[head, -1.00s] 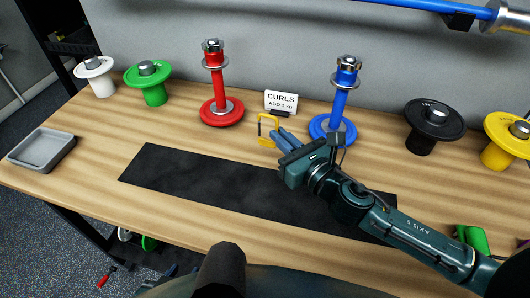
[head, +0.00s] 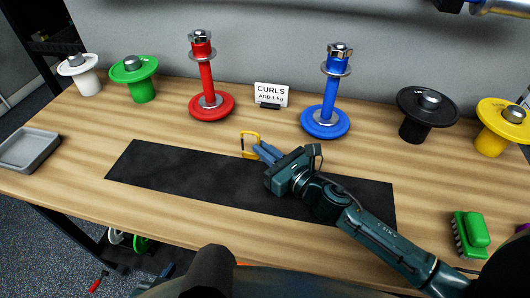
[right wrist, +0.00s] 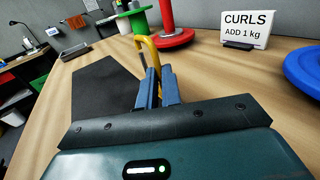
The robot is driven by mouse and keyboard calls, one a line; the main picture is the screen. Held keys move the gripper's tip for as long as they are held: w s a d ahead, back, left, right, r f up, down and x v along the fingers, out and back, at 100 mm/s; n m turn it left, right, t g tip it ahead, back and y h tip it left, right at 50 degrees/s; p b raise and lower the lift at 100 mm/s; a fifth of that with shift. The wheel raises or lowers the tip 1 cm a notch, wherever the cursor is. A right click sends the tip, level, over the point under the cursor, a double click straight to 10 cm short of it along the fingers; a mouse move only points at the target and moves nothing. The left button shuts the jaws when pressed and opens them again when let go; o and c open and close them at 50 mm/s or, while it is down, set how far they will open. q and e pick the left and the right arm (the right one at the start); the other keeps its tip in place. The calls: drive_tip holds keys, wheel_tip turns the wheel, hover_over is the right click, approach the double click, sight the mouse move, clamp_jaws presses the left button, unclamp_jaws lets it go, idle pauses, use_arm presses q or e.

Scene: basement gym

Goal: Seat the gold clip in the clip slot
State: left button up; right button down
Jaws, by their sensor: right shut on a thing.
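The gold clip (head: 250,146) is a yellow-gold squared loop. My right gripper (head: 263,150) is shut on it by one end, and the loop sticks out beyond the blue fingertips. In the right wrist view the clip (right wrist: 150,52) rises from between the two fingers (right wrist: 156,84). In the head view it shows by the back edge of a black mat (head: 215,183), in front of the sign. I cannot tell its height over the table. I cannot make out a clip slot in these views. My left gripper is not in view.
A red stand (head: 207,88) and a blue stand (head: 328,110) flank the CURLS sign (head: 270,95). White (head: 80,78), green (head: 137,80), black (head: 420,115) and yellow (head: 495,130) weights line the back. A grey tray (head: 30,150) is at left, a green brush (head: 470,232) at right.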

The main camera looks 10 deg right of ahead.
drive_tip(key=shift+f, duration=0.2)
drive_tip(key=c, duration=1.6)
unclamp_jaws()
drive_tip(key=shift+r, duration=0.1)
